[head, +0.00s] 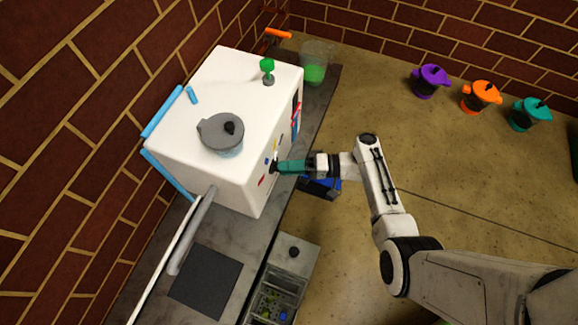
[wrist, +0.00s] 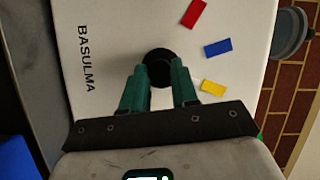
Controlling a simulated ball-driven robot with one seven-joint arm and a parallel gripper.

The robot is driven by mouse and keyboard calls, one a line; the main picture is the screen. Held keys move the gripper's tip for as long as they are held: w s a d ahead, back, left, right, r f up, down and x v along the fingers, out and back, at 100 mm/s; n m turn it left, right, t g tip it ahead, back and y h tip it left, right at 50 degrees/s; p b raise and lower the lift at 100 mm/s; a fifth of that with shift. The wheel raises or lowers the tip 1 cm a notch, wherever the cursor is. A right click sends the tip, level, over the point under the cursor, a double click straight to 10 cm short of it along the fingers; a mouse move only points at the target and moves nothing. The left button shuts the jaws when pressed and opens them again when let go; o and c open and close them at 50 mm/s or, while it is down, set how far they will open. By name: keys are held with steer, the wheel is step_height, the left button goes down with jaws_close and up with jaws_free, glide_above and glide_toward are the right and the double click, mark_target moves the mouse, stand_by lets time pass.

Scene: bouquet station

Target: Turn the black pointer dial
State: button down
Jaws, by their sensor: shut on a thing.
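The black pointer dial (wrist: 157,57) is on the front face of the white box (wrist: 110,20), next to the printed word BASULMA and red, blue and yellow marks. My gripper (wrist: 160,78) has a teal finger on each side of the dial and is shut on it. The fingers hide part of the dial, so I cannot tell which way its pointer faces. In the head view my gripper (head: 284,167) reaches the right-hand face of the white box (head: 208,90), and the dial is mostly hidden there.
A grey lidded pot (head: 221,135) and a green knob (head: 267,67) are on top of the box. Blue bars (head: 162,112) lie along its left edge. A container with green contents (head: 314,72) stands behind. Purple (head: 430,82), orange (head: 481,97) and teal (head: 530,114) pots stand far right.

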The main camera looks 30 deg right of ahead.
steer(key=c, duration=0.9)
jaws_free()
steer(key=shift+o, duration=0.2)
steer(key=p+v, duration=0.1)
steer(key=v, duration=0.9)
steer(key=shift+s+d, duration=0.2)
steer(key=shift+d, duration=0.2)
